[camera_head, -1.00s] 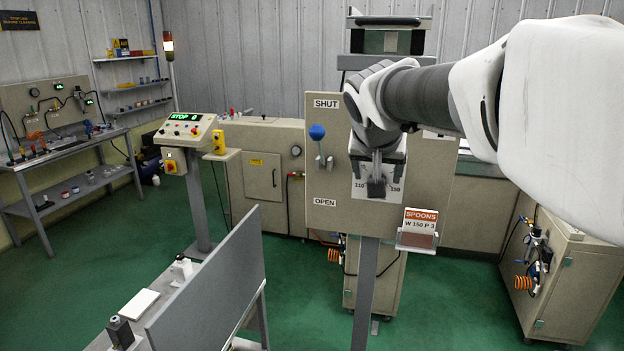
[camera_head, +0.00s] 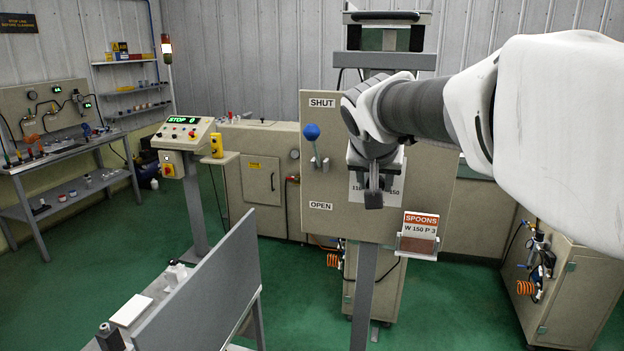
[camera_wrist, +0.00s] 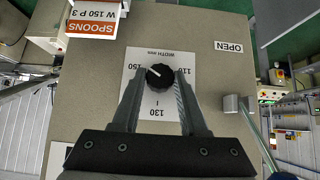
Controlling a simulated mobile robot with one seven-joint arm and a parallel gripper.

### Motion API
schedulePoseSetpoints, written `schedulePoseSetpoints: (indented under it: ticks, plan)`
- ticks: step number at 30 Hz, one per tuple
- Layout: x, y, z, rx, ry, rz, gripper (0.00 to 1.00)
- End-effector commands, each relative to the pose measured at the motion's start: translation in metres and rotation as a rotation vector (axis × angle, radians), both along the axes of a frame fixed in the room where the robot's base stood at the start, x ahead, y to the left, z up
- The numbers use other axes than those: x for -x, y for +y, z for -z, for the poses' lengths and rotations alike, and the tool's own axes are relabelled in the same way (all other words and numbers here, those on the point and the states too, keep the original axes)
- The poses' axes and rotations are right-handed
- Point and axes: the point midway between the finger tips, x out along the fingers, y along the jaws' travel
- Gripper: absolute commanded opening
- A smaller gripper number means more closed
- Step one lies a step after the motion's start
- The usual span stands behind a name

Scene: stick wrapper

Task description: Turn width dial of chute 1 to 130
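The width dial is a black round knob (camera_wrist: 159,77) on a white scale plate (camera_wrist: 157,108) in the wrist view. The plate reads 150 at left, 110 at right and 130 at the bottom. The knob's white pointer line slants up-left, toward the 150 side. My gripper (camera_wrist: 158,76) is open, with one finger on each side of the knob. Gaps show between fingers and knob; I cannot tell whether the tips reach around it. In the head view my gripper (camera_head: 374,198) is in front of the scale plate and hides the dial.
A blue-knobbed lever (camera_head: 312,132) stands between the SHUT and OPEN labels on the beige panel (camera_head: 335,222), left of my gripper. A card holder reading SPOONS, W 150 P 3 (camera_head: 419,234) hangs at the panel's lower right. A grey board (camera_head: 205,290) stands in front.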

Motion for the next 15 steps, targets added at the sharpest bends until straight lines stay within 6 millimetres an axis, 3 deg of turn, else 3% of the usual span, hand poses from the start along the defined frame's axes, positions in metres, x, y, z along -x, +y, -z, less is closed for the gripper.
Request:
schedulePoseSetpoints:
  ticks: [1,5,15]
  plan:
    - [0.0,0.0,-0.0001,0.0,0.0,0.0,0.24]
    - [0.0,0.0,-0.0001,0.0,0.0,0.0,0.01]
    - [-0.0004,0.0009,0.001,0.026,0.008,-0.001,0.0]
